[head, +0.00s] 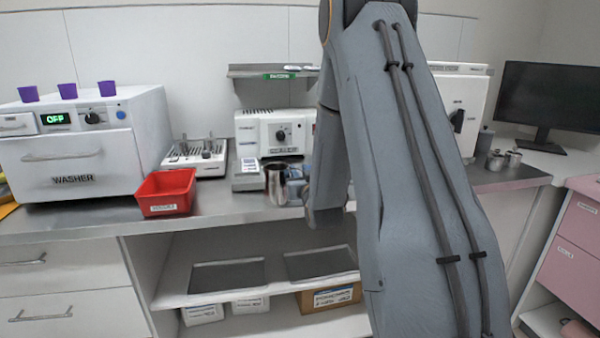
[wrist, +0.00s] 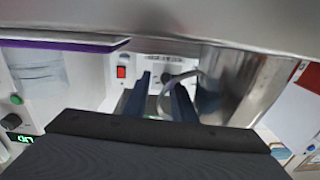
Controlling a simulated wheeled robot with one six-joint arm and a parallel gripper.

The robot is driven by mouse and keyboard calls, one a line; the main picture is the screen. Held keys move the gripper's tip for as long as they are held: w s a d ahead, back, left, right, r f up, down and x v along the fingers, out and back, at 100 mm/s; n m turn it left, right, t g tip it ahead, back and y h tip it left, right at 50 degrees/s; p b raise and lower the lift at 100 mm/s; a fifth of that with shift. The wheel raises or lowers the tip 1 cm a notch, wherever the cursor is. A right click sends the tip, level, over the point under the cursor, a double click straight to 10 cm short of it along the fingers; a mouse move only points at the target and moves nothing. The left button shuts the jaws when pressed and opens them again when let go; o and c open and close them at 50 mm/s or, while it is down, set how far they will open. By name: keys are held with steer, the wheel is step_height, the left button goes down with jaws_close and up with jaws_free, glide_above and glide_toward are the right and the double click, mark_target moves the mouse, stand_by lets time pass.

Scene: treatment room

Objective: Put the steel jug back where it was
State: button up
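The steel jug (head: 276,184) is at the counter's front edge in the head view, in front of the white machine. In the wrist view the jug (wrist: 248,82) fills the right side, and its curved handle reaches left toward my fingers. My gripper (head: 296,187) is just right of the jug, partly hidden by my arm. In the wrist view the two dark blue fingers of my gripper (wrist: 161,98) stand apart, with part of the handle showing between them. I cannot tell whether a finger touches it, or whether the jug rests on the counter.
A red bin (head: 166,193) and a white washer (head: 80,145) with purple cups stand left. A white rack (head: 197,157) and a small scale-like device (head: 248,178) are close by. Small steel containers (head: 504,159) stand right. Bare counter (head: 228,208) shows between bin and jug.

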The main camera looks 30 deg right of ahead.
steer(key=shift+s+r, duration=0.1)
steer(key=shift+r, duration=0.05)
steer(key=b+v, duration=0.1)
steer(key=v, duration=1.1)
steer(key=a+f+g, duration=0.1)
steer(key=a+f+g+y, duration=0.1)
steer(key=f+g, duration=0.1)
steer(key=a+f+g, duration=0.1)
steer(key=f, duration=0.1)
steer(key=shift+s+a+f+n+y, duration=0.15)
steer(key=shift+s+a+n+y, duration=0.15)
steer(key=shift+s, duration=0.1)
steer(key=s+a+f+g+y, duration=0.1)
steer(key=s+a+g, duration=0.5)
steer(key=s, duration=0.6)
steer(key=s+a+f+n+g+y, duration=0.1)
steer(key=s+a+g, duration=0.5)
steer(key=s, duration=0.6)
steer(key=shift+f+n+g+y, duration=0.3)
steer(key=shift+f+g+y, duration=0.2)
steer(key=shift+f+g, duration=0.3)
steer(key=shift+s+a, duration=0.15)
